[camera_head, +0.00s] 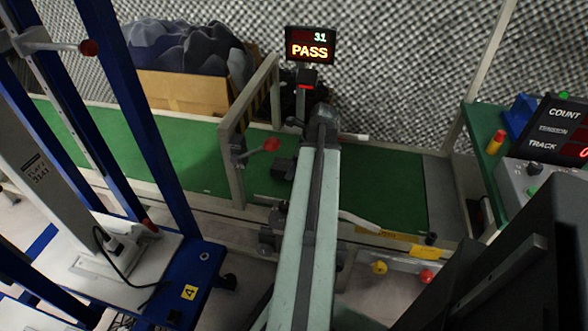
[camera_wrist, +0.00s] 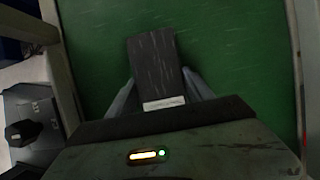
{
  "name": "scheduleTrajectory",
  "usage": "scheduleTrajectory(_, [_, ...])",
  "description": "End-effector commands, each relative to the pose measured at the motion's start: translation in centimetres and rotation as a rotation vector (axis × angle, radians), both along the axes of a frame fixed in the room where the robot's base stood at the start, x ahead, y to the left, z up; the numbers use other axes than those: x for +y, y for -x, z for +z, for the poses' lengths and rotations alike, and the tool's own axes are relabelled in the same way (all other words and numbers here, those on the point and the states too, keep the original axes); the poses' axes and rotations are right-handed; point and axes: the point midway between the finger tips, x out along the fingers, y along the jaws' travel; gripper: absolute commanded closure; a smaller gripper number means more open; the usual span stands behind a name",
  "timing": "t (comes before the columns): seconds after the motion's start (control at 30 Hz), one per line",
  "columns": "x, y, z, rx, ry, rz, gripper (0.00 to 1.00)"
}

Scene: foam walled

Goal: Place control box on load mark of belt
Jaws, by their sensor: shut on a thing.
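The control box (camera_wrist: 153,55) is a dark, flat block with a pale strip on its near end, seen in the wrist view. My gripper (camera_wrist: 160,84) is shut on it, with one grey finger on each side. The green belt (camera_wrist: 230,45) lies beneath the box; I cannot tell whether the box touches it. In the head view the belt (camera_head: 390,185) runs across the picture, and my arm reaches over it. My arm hides much of the gripper area there. I cannot make out a load mark in either view.
A grey gate frame (camera_head: 232,165) spans the belt left of my arm. A PASS display (camera_head: 310,45) stands behind the belt. A carton (camera_head: 180,92) with dark contents sits at the back left. A blue rack (camera_head: 150,120) stands left; a counter panel (camera_head: 560,130) stands right.

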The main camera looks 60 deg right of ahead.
Motion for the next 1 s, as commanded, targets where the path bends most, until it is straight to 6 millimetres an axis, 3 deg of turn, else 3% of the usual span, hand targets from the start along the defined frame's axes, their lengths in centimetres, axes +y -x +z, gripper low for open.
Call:
scheduleTrajectory(0.17, [0.0, 0.0, -0.4, 0.0, 0.0, 0.0, 1.0])
scheduleTrajectory(0.2, [0.0, 0.0, -0.2, 0.0, 0.0, 0.0, 0.29])
scheduleTrajectory(0.23, [0.0, 0.0, -0.2, 0.0, 0.0, 0.0, 0.21])
scheduleTrajectory(0.67, [0.0, 0.1, 0.4, 0.0, 0.0, -0.001, 0.18])
scheduleTrajectory(0.87, [-0.3, 1.0, 3.3, 0.0, -0.001, -0.002, 0.18])
scheduleTrajectory(1.0, [-0.7, 2.1, 6.4, 0.0, 0.0, -0.003, 0.18])
